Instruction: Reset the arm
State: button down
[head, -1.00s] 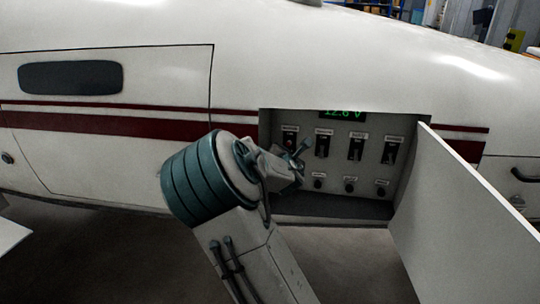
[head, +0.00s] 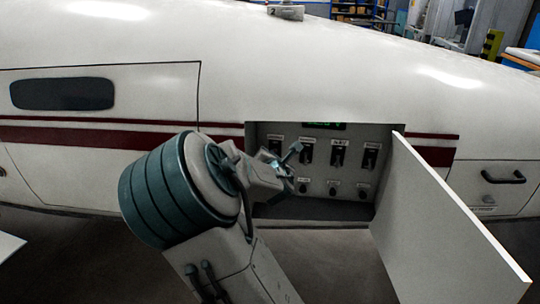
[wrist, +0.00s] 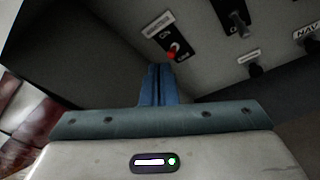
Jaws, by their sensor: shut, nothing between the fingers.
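My arm reaches up from the bottom in the head view, with my gripper (head: 290,160) in front of the left part of an open panel recess. In the wrist view my gripper (wrist: 157,70) has its blue fingers together and empty. The fingers point at the panel, just below a switch with a red tip (wrist: 173,54) under a label. I cannot tell whether the fingertips touch the panel. In the head view the switch panel (head: 322,170) holds a row of dark toggle switches with several small knobs below. My gripper covers part of its left side.
The panel's open door (head: 440,215) sticks out toward me at the right of the recess. The white fuselage (head: 330,75) with a dark red stripe surrounds it. A dark handle (head: 503,178) is further right. Free floor shows below the fuselage.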

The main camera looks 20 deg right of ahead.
dwell(0.3)
jog(key=s+f+m+g+y+b, duration=0.2)
jog(key=s+f+m+g, duration=0.45)
jog(key=s+m, duration=0.45)
jog(key=s+a+r+m+g+y+b, duration=0.1)
jog(key=s+a+m+g, duration=0.1)
jog(key=s+a+m, duration=0.2)
jog(key=s+a+r+m+g+y+b, duration=0.1)
jog(key=s+a+m, duration=0.3)
jog(key=s+m, duration=0.6)
jog(key=s+r+g, duration=0.1)
jog(key=s, duration=0.9)
jog(key=shift+a+m+b, duration=0.15)
jog(key=shift+m+b, duration=0.2)
jog(key=shift+m, duration=0.05)
jog(key=shift+s, duration=0.1)
